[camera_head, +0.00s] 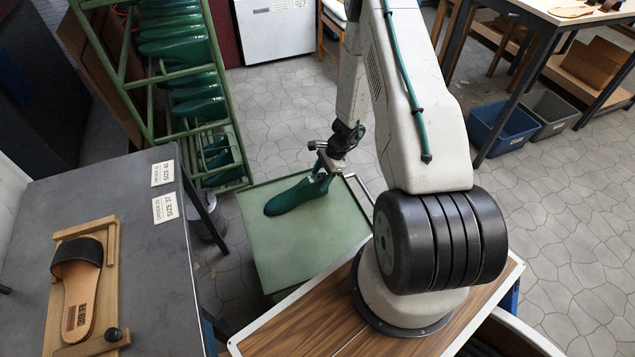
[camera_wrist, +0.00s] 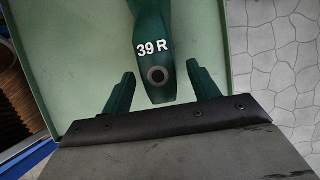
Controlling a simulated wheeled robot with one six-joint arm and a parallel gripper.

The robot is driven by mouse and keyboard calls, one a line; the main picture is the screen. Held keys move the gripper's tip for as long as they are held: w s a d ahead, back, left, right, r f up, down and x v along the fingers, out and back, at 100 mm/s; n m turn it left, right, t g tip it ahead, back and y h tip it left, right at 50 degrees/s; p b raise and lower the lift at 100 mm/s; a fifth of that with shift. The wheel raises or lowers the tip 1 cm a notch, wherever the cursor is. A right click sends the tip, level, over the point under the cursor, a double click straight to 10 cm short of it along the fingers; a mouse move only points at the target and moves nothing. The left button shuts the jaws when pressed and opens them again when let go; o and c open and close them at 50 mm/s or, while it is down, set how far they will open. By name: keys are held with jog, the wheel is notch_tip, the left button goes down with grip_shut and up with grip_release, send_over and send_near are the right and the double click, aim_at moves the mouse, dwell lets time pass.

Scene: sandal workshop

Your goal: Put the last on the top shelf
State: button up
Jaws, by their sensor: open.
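A dark green shoe last (camera_head: 290,196) lies on a pale green trolley top (camera_head: 310,245) in the head view. In the wrist view the last (camera_wrist: 158,30) carries the white mark "39 R" and a round hole near its end. My gripper (camera_head: 325,166) is at the right end of the last. In the wrist view my gripper (camera_wrist: 160,70) is open, one finger on each side of the last's end, with gaps showing. A green rack (camera_head: 222,75) at the upper left holds several green lasts (camera_head: 185,50); its top shelf is not clearly shown.
A grey table (camera_head: 130,215) at left holds a sandal (camera_head: 80,285) on a wooden board and two size cards (camera_head: 164,190). A grey bin (camera_head: 207,220) stands beside the trolley. Blue (camera_head: 505,125) and grey (camera_head: 548,112) crates sit under a right-hand table. Tiled floor behind the trolley is clear.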

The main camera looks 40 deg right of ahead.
jog(key=v, duration=0.9)
jog(key=s+a+r+n, duration=0.1)
jog(key=a+r+n, duration=0.3)
jog(key=r, duration=0.6)
jog(key=a+r+n, duration=0.3)
jog(key=a+r, duration=0.2)
jog(key=r, duration=0.5)
jog(key=s+a+r+n, duration=0.1)
jog(key=a+r+n, duration=0.3)
jog(key=r, duration=0.6)
jog(key=s+a+r+n+g+h, duration=0.1)
jog(key=s+a+r+n+h, duration=0.1)
jog(key=s+a+r+n, duration=0.6)
jog(key=s+r+n+h, duration=0.1)
jog(key=s+r, duration=0.2)
jog(key=s, duration=0.5)
jog(key=s+r+n+h, duration=0.1)
jog(key=s+r, duration=0.2)
jog(key=s, duration=0.5)
jog(key=shift+a+r+t+h, duration=0.2)
jog(key=shift+a+t+h, duration=0.2)
jog(key=shift+a, duration=0.05)
